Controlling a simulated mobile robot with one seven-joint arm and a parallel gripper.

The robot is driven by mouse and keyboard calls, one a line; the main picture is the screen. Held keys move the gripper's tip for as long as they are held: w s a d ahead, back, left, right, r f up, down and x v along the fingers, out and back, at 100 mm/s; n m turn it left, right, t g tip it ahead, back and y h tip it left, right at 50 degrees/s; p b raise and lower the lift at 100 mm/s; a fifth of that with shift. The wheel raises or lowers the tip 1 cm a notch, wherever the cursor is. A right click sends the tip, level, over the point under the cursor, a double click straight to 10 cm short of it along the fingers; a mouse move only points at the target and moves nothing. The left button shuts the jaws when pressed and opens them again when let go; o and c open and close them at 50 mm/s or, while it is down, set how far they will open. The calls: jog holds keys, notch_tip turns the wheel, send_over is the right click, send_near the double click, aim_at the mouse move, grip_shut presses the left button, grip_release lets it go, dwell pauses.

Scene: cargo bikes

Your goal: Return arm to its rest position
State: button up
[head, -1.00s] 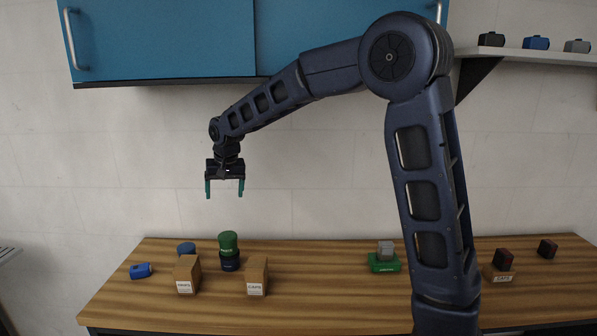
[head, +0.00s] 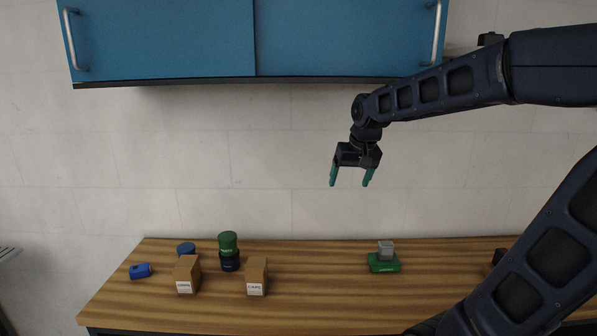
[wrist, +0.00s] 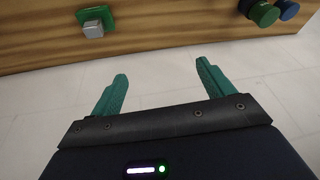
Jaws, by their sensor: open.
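My gripper (head: 350,178) hangs in the air in front of the white wall, above the wooden table and below the blue cabinet. Its two teal fingers point down and stand apart with nothing between them. In the wrist view my gripper (wrist: 160,85) is also open and empty. My arm reaches in from the right side of the head view and hides the right part of the table.
The wooden table (head: 310,290) holds a green block with a grey piece on top (head: 384,262), two brown boxes (head: 256,277), stacked green and dark cylinders (head: 228,250) and a blue item (head: 140,271). The blue cabinet (head: 160,40) hangs above. The table's middle is clear.

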jog(key=s+d+f+m+t+h, duration=0.1)
jog(key=s+d+f, duration=0.3)
jog(key=s+d, duration=0.9)
jog(key=shift+d+f+m+h, duration=0.15)
jog(key=shift+d+m+h, duration=0.15)
jog(key=shift+m, duration=0.1)
jog(key=shift+s, duration=0.1)
